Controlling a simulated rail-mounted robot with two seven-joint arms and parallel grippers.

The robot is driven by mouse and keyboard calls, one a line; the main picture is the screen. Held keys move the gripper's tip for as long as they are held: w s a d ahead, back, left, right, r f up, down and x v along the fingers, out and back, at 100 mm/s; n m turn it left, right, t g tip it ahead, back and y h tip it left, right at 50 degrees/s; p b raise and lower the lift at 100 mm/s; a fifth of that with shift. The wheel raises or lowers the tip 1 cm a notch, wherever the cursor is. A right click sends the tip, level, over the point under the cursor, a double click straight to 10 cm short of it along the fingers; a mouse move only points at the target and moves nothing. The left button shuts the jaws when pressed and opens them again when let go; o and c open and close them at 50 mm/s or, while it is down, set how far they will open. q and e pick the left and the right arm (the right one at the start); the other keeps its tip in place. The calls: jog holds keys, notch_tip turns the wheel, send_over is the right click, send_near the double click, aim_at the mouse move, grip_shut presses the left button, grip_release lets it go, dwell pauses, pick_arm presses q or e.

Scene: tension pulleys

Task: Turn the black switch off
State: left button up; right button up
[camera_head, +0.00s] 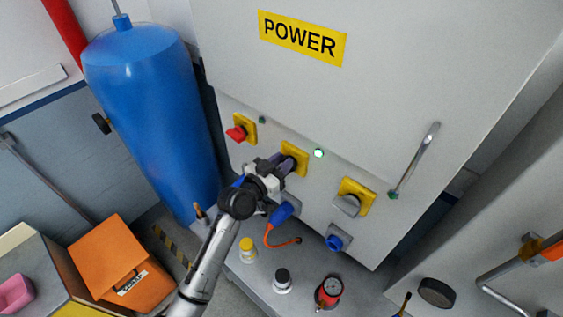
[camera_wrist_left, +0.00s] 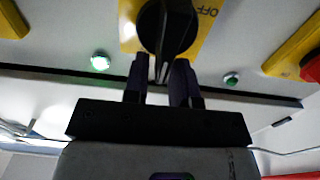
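The black switch (camera_wrist_left: 168,27) sits on a yellow plate (camera_head: 298,153) in the middle of the grey power cabinet's front. In the left wrist view the word OFF shows on the plate at the upper right of the knob. My left gripper (camera_head: 287,165) is at this switch and hides most of it in the head view. In the left wrist view its two dark fingers (camera_wrist_left: 160,68) stand on either side of the knob's handle. Whether they press on it cannot be told. My right gripper is in neither view.
A red switch (camera_head: 237,133) is to the left and a grey switch (camera_head: 347,205) to the right. A lit green lamp (camera_head: 319,153) is close by the gripper. A metal handle (camera_head: 416,160) sticks out at right. A blue tank (camera_head: 148,110) stands left; small items stand on the ledge below.

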pick_arm(q)
grip_shut()
